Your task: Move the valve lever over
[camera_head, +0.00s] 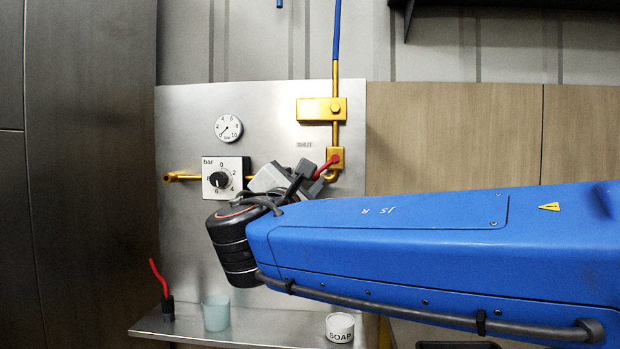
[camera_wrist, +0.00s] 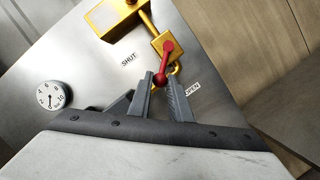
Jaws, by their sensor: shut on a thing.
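The red valve lever (camera_head: 328,165) is mounted on a gold valve block (camera_head: 337,153) on the metal panel. In the wrist view the lever (camera_wrist: 166,62) runs from its pivot on the block (camera_wrist: 157,46) down to a ball end. My gripper (camera_wrist: 161,82) is shut on that ball end, one finger on each side. The lever points between the SHUT label (camera_wrist: 129,60) and the OPEN label (camera_wrist: 193,89). In the head view my gripper (camera_head: 316,173) reaches the lever from the lower left, and my wrist hides part of the panel there.
A round gauge (camera_head: 228,128) and a bar dial (camera_head: 222,179) are on the panel to the left, near a gold pipe stub (camera_head: 181,178). A shelf (camera_head: 262,326) below carries a red-handled item (camera_head: 161,282), a translucent cup (camera_head: 215,313) and a SOAP tub (camera_head: 340,327).

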